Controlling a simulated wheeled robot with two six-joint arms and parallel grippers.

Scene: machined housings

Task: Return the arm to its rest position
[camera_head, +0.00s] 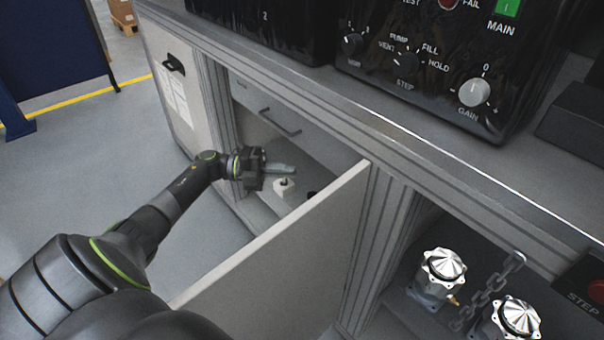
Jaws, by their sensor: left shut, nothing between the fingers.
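My left arm comes in from the lower left and reaches to the opening of a cabinet compartment. My left gripper (281,170) is at the compartment, pointing right, with its fingers shut and nothing held. A small white block with a dark hole (284,187) sits inside, just below the fingers in the picture. I cannot tell whether they touch. My right gripper is not in view.
An open door panel (290,240) stands out to the right of my left arm. A drawer handle (280,124) is above the gripper. Silver machined housings (441,266) and a chain (489,292) are at the lower right. A black control box (440,60) sits on the bench. Floor at left is clear.

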